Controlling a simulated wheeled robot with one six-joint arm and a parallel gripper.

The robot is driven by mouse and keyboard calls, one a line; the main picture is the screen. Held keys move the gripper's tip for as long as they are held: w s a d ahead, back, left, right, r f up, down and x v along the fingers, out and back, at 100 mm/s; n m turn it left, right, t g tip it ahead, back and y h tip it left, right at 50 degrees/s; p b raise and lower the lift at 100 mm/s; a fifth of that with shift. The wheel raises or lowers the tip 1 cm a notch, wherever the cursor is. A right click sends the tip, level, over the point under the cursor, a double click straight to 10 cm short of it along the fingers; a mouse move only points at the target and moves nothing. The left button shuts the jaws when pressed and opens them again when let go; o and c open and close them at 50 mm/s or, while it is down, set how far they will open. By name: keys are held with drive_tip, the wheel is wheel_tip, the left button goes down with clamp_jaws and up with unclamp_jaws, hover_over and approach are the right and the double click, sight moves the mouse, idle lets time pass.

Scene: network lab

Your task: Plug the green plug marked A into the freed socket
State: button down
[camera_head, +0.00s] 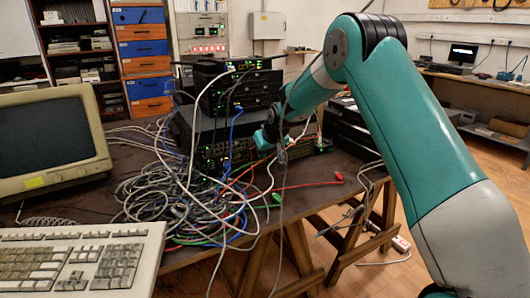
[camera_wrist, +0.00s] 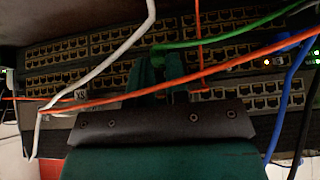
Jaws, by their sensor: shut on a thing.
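In the wrist view my gripper (camera_wrist: 159,66) has its two dark teal fingers close together at the front of the switch (camera_wrist: 75,75). A green plug (camera_wrist: 161,46) with a green cable shows at the fingertips, and the gripper is shut on it. The cable runs off to the upper right. I cannot read a mark on this plug. The fingers hide the ports behind them, so I cannot tell which socket is the freed one or whether the plug is in a port. In the head view another green plug (camera_head: 277,198) lies on the table.
A white cable (camera_wrist: 122,45) and orange cables (camera_wrist: 250,57) cross in front of the ports. Blue cables (camera_wrist: 288,98) hang at the right. A cable tangle (camera_head: 185,195), a red plug (camera_head: 337,177), a monitor (camera_head: 48,140) and a keyboard (camera_head: 80,262) are on the table (camera_head: 315,190).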

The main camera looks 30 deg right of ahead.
drive_tip(key=shift+w, duration=0.15)
drive_tip(key=c, duration=1)
unclamp_jaws()
drive_tip(key=shift+c, duration=0.2)
drive_tip(key=v, duration=1.7)
drive_tip(key=shift+r+p, duration=0.2)
drive_tip(key=shift+p, duration=0.2)
